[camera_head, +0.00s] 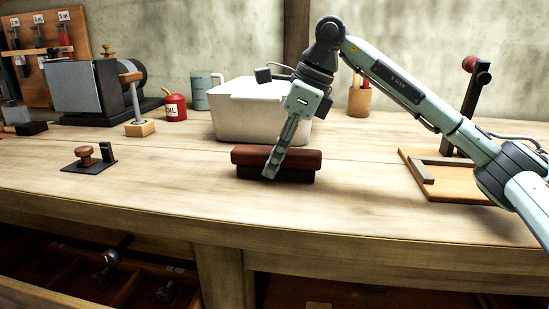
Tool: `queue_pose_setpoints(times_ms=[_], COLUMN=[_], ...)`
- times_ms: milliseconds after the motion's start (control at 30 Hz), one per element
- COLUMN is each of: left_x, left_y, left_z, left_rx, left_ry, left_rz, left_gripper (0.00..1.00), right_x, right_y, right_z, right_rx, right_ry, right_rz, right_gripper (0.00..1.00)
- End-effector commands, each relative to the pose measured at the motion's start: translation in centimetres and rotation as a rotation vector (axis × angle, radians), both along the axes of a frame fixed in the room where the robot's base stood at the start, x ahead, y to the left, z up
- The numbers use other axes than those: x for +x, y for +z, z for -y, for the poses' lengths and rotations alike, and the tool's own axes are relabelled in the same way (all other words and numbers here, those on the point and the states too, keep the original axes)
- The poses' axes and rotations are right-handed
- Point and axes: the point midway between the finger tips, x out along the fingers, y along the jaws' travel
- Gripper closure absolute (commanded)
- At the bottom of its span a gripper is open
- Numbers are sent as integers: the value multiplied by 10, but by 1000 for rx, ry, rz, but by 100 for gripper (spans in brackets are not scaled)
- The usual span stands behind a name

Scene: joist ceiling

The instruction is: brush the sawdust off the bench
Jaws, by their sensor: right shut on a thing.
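A brush (300,160) with a reddish-brown wooden back and dark bristles is at the middle of the wooden bench (200,195). My right gripper (269,172) reaches down from above and is shut on the brush, its near finger across the front of the wooden back. The bristles are at or very near the bench top; I cannot tell whether they touch. I cannot make out sawdust on the bench at this size. My left gripper is not in view.
A white bin (235,115) stands right behind the brush. A red oil can (175,107), grey mug (200,90) and grinder (100,85) are at the back left. A small plane (88,160) lies left, a wooden board (450,185) right. The front middle is clear.

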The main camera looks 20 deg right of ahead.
Motion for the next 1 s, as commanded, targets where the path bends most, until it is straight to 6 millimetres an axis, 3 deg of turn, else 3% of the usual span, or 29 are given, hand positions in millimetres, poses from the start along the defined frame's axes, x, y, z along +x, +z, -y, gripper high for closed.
queue_pose_setpoints(times_ms=[1000], left_x=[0], left_y=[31], left_z=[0], left_rx=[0], left_ry=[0], left_rz=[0], left_gripper=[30], right_x=[56], right_y=[0], right_z=[38], right_rx=[-2], right_ry=[-4], right_rz=[-3], right_gripper=[96])
